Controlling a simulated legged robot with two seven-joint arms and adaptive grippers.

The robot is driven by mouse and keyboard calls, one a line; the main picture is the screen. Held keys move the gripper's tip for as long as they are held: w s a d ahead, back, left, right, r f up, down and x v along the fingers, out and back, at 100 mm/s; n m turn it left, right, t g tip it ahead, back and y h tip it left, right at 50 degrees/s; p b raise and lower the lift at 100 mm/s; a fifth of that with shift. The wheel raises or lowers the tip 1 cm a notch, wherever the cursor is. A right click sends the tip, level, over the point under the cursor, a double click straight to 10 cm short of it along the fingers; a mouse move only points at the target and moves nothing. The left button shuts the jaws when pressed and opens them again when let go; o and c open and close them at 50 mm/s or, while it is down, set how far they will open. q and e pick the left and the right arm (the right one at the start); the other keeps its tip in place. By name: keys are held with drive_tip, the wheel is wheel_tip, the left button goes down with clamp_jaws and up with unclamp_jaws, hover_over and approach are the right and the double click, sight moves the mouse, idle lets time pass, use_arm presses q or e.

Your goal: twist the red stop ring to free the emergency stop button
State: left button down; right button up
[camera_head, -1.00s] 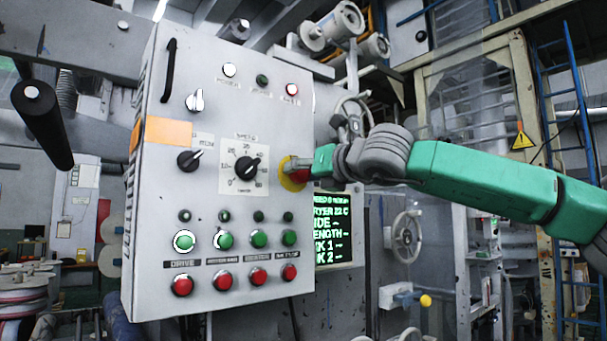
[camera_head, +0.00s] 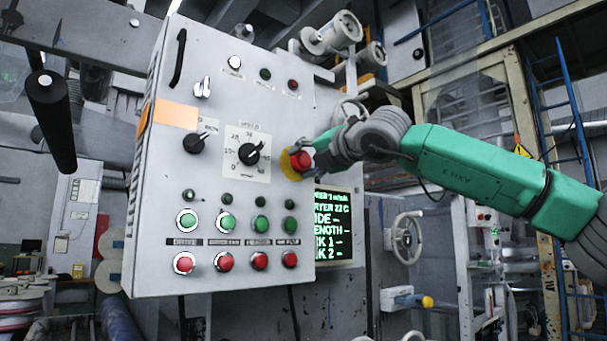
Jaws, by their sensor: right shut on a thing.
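The red emergency stop button with its red ring (camera_head: 299,161) sits on a round yellow plate (camera_head: 289,171) at the right edge of the grey control panel (camera_head: 215,277). My right gripper (camera_head: 317,152) comes in from the right and is shut on the red stop ring. Its fingers cover the right side of the ring, so the exact contact is partly hidden. My left gripper is not in view.
The panel carries a black speed knob (camera_head: 249,154), a smaller black knob (camera_head: 196,143), and rows of green and red buttons below. A screen with green text (camera_head: 334,228) stands just right of the panel. A handwheel (camera_head: 407,237) is further right.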

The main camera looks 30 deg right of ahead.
drive_tip(key=shift+w+f+m+b, duration=0.15)
drive_tip(key=shift+f+m+b, duration=0.2)
drive_tip(key=shift+m+b, duration=0.55)
drive_tip(key=shift+r, duration=0.1)
drive_tip(key=o, duration=1.1)
drive_tip(key=shift+o, duration=0.2)
drive_tip(key=shift+w+d, duration=0.15)
drive_tip(key=shift+w, duration=0.05)
drive_tip(key=shift+s+r, duration=0.1)
drive_tip(key=shift+s, duration=0.25)
drive_tip(key=s+d, duration=0.1)
drive_tip(key=s, duration=1)
drive_tip(key=shift+f, duration=0.2)
